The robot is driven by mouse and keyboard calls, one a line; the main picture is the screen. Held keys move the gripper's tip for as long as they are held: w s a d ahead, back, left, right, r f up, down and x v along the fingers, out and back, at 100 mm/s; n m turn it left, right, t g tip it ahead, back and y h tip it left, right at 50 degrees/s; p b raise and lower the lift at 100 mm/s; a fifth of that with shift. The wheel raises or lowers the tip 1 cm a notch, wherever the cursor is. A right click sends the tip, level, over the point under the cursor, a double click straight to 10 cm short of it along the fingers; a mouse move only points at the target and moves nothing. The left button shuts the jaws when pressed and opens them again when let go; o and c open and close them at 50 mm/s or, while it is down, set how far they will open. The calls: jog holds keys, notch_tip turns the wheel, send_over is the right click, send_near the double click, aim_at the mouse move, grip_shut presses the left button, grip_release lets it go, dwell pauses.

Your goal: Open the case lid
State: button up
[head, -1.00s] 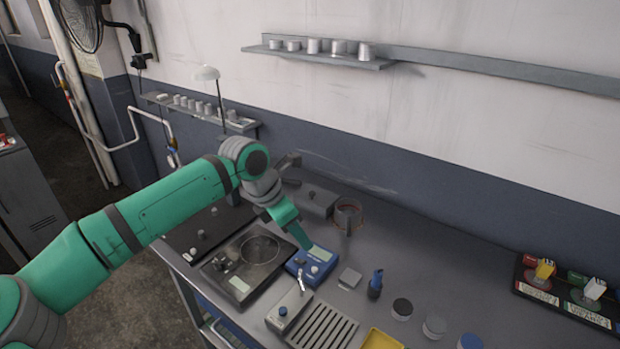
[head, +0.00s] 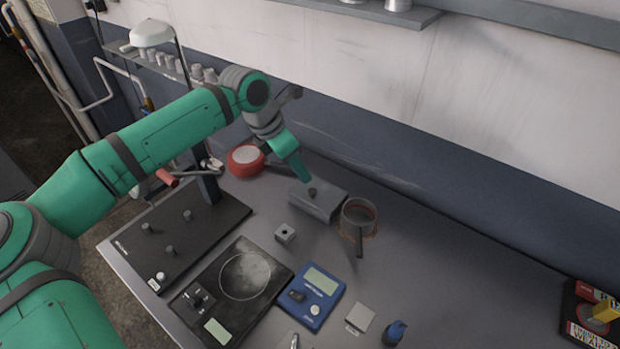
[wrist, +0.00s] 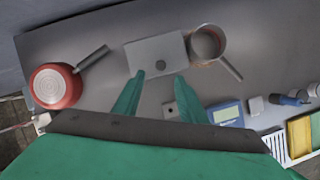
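The case is a low grey box (head: 318,203) near the back of the bench, with a small dark knob (head: 312,192) on its top. Its lid looks shut. In the wrist view the case (wrist: 150,54) lies just beyond my fingertips, and the knob (wrist: 160,65) lines up with the gap between them. My gripper (wrist: 152,76) is open, with two green fingers spread apart and nothing between them. In the head view my gripper (head: 304,179) points down above the case's back left side. I cannot tell whether it touches the case.
A metal pot (head: 358,213) stands close to the case's right. A red pan (head: 245,160) lies to its left. A small grey block (head: 285,233), a blue meter (head: 311,297) and a black scale (head: 225,310) are in front.

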aim_at(312, 190)
jog(key=x, duration=0.9)
jog(key=shift+s+f, duration=0.1)
jog(key=shift+f, duration=0.2)
jog(key=shift+c, duration=0.3)
grip_shut()
